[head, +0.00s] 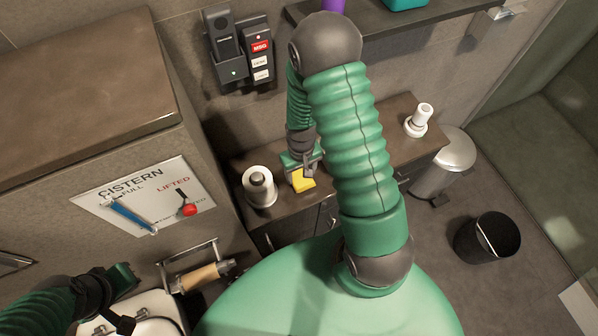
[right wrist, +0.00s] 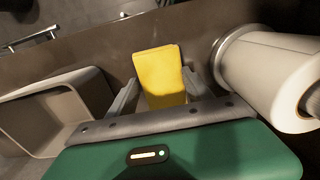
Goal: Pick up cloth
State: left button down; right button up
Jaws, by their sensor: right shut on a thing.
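The cloth (head: 303,181) is yellow and folded, on or just above the brown vanity counter in the head view. My right gripper (head: 305,170) is shut on it. In the right wrist view the yellow cloth (right wrist: 160,72) stands up between the two grey fingers of my right gripper (right wrist: 165,95). I cannot tell whether the cloth still touches the counter. My left gripper (head: 122,290) is at the lower left of the head view, far from the cloth; its fingers are not clear.
A toilet roll on a holder (head: 259,188) stands just left of the cloth. A white bottle-like item (head: 420,118) is at the counter's right end. A grey open container (right wrist: 55,110) lies left of the cloth in the wrist view. A black bin (head: 487,238) stands on the floor.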

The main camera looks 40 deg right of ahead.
aim_at(301, 174)
jog(key=shift+d, duration=0.25)
jog(key=c, duration=0.5)
notch_tip(301, 174, up, 10)
jog(key=shift+f+p, duration=0.1)
jog(key=shift+p, duration=1.15)
